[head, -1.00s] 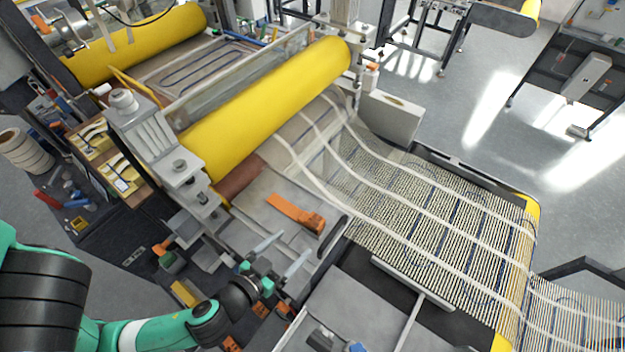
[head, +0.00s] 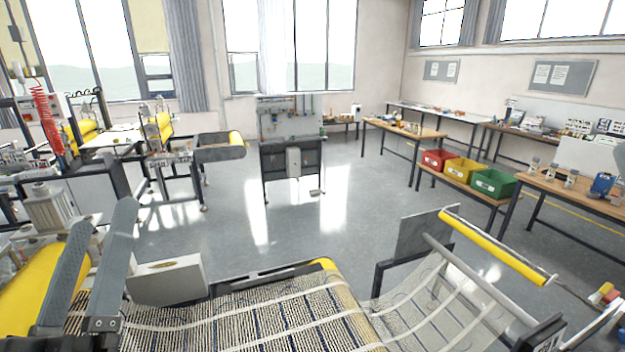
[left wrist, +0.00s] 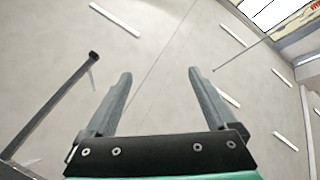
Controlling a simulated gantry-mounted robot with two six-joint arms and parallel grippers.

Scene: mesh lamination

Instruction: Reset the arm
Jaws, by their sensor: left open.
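My left gripper (head: 104,213) shows at the lower left of the head view, its two long grey fingers pointing up and spread apart. It is open, with nothing between the fingers. It stands in front of the yellow roller machine and the left end of the mesh (head: 250,325). In the left wrist view my left gripper (left wrist: 157,75) is also open and empty, pointing up at the pale ceiling with its light strips. My right gripper is in neither view.
The mesh belt runs along the bottom to a frame with a yellow roller (head: 492,246). A grey box (head: 165,280) sits beside the left gripper. Red (head: 437,160), yellow (head: 465,170) and green (head: 493,182) bins stand on a bench at right. The middle floor is clear.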

